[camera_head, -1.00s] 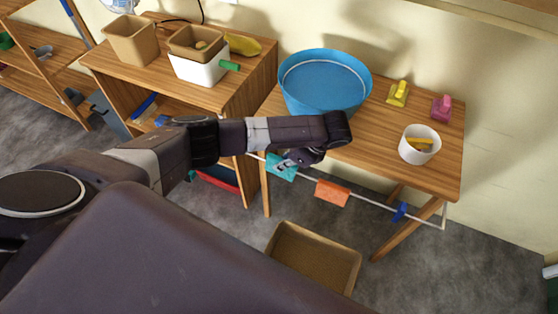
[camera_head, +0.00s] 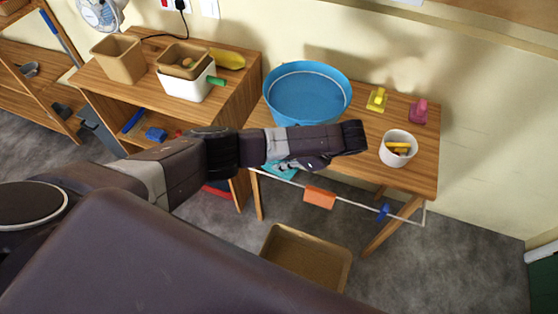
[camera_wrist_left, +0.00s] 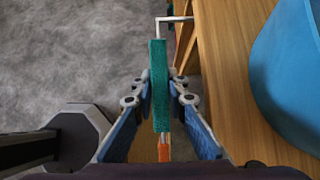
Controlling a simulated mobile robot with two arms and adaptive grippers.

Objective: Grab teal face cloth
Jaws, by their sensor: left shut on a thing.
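The teal face cloth (camera_head: 279,172) is by the white rail (camera_head: 345,201) on the front of the wooden table. My left gripper (camera_head: 290,165) is at the cloth, partly hidden under my own arm. In the left wrist view, the teal cloth (camera_wrist_left: 159,80) stands edge-on between the two fingers of my left gripper (camera_wrist_left: 159,92), which is shut on it. I cannot tell whether the cloth still touches the rail. My right gripper is not in view.
An orange cloth (camera_head: 319,197) and a blue item (camera_head: 383,212) hang on the rail. A brown bin (camera_head: 305,259) is on the floor below.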

